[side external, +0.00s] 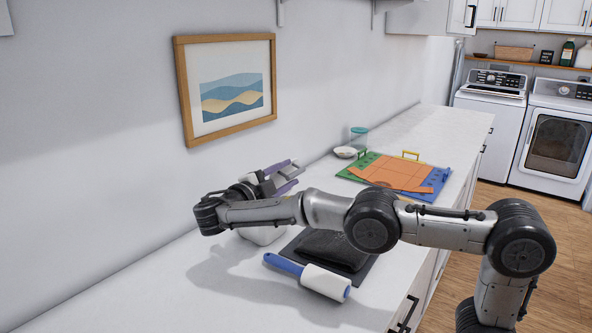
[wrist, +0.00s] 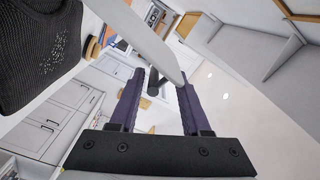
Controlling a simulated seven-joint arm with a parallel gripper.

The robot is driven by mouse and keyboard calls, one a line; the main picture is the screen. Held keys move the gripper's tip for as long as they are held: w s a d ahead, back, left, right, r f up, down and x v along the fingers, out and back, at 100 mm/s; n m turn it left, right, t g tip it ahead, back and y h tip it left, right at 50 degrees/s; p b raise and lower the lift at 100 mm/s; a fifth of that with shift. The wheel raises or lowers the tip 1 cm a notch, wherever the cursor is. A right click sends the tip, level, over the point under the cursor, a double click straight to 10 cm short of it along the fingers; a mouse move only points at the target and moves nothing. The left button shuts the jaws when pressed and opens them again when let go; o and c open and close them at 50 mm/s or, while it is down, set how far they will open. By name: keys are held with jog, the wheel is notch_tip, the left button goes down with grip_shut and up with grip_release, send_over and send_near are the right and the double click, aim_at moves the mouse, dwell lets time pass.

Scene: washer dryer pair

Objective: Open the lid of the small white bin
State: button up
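The small white bin (side external: 264,234) stands on the counter in the side external view, mostly hidden behind my arm. Only its lower part shows below the arm, so I cannot tell how its lid stands. My gripper (side external: 288,176) is above the counter, higher than the visible part of the bin, with its purple fingers pointing right. In the wrist view my gripper (wrist: 161,80) has its two fingers apart. A pale curved edge (wrist: 140,34), perhaps part of the bin, crosses near the fingertips. I cannot tell whether it touches them.
A black mesh item (side external: 333,250) lies on a dark mat beside the bin; it shows in the wrist view (wrist: 36,50). A blue-handled lint roller (side external: 325,283) lies in front. Coloured boards (side external: 400,175), a bowl (side external: 345,152) and a jar (side external: 359,137) stand farther back.

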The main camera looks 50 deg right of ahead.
jog(key=a, duration=0.8)
jog(key=shift+a, duration=0.3)
jog(key=shift+d, duration=0.1)
jog(key=s+d+r+g+y, duration=0.1)
jog(key=s+d+r+y, duration=0.4)
jog(key=s+d+r, duration=0.75)
jog(key=s+n+t+y, duration=0.2)
jog(key=s+n+y, duration=0.2)
jog(key=s+n, duration=0.4)
jog(key=s+a+f+n+t+y, duration=0.2)
jog(key=s+a+f+n+y, duration=0.2)
jog(key=f+n, duration=0.4)
jog(key=s+a+f+n+t+y, duration=0.2)
jog(key=s+a+f+n+y, duration=0.3)
jog(key=n, duration=0.9)
jog(key=shift+s+a+f+n, duration=0.3)
jog(key=shift+s+a+f, duration=0.2)
jog(key=shift+a+f, duration=1.4)
